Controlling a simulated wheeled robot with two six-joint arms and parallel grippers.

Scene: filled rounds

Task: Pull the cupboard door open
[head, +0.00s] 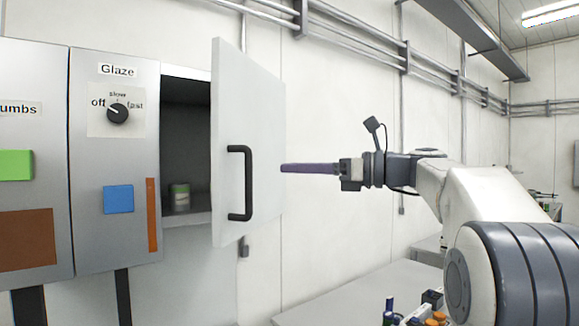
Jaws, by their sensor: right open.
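The white cupboard door (262,120) stands partly open, swung out to the right of the cupboard. Its black bar handle (234,185) is on the door's face. The cupboard (185,140) has a dark interior, with a small can (180,197) on its shelf. My right gripper (284,168) comes in from the right, with its purple fingers pointing left at the door's right part, at about handle height. It is apart from the handle, and I cannot tell whether the fingertips touch the door. It holds nothing visible. My left gripper is not in view.
Left of the cupboard is a grey panel labelled Glaze (118,71), with a black knob (117,113), a blue block (118,199) and an orange strip (152,215). A pale table (350,290) at the lower right holds several small items (436,318). Pipes run along the wall.

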